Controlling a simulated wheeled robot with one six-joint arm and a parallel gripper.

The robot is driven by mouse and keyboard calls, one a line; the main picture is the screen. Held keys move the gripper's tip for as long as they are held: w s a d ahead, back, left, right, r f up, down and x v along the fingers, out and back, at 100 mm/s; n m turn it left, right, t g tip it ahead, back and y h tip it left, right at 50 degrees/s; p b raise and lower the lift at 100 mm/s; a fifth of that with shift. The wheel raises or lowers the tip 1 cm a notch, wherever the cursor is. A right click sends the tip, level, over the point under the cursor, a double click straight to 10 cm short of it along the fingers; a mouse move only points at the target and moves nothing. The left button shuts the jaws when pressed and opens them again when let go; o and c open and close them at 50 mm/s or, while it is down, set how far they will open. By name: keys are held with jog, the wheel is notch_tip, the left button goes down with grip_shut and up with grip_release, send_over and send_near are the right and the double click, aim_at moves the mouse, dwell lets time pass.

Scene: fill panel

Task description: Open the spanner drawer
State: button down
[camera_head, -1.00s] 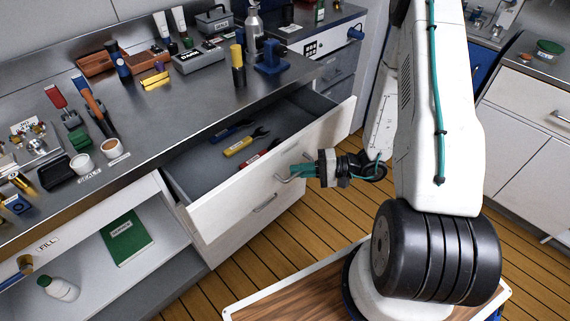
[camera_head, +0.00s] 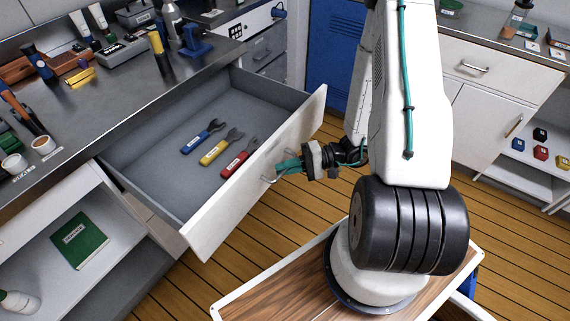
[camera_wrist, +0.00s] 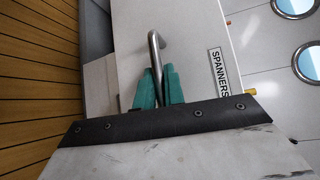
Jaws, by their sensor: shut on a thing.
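The spanner drawer (camera_head: 262,173) is pulled well out from under the steel worktop. Its white front carries a label reading SPANNERS in the wrist view (camera_wrist: 217,73). A blue spanner (camera_head: 203,136), a yellow spanner (camera_head: 221,147) and a red spanner (camera_head: 240,158) lie side by side on the drawer's grey floor. My gripper (camera_head: 279,170) is at the outer side of the drawer front, shut on the metal handle (camera_wrist: 155,50). In the wrist view its green fingers (camera_wrist: 158,88) stand on both sides of the handle bar.
The worktop (camera_head: 110,105) holds tools, tubes and small containers. A green book (camera_head: 80,240) lies on the open shelf at the lower left. A counter with a white cabinet (camera_head: 490,85) stands at the right.

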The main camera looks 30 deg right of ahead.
jog(key=shift+d, duration=0.2)
jog(key=c, duration=1.5)
grip_release()
jog(key=shift+a, duration=0.1)
jog(key=v, duration=0.7)
jog(key=shift+d, duration=0.4)
jog(key=shift+s, duration=0.15)
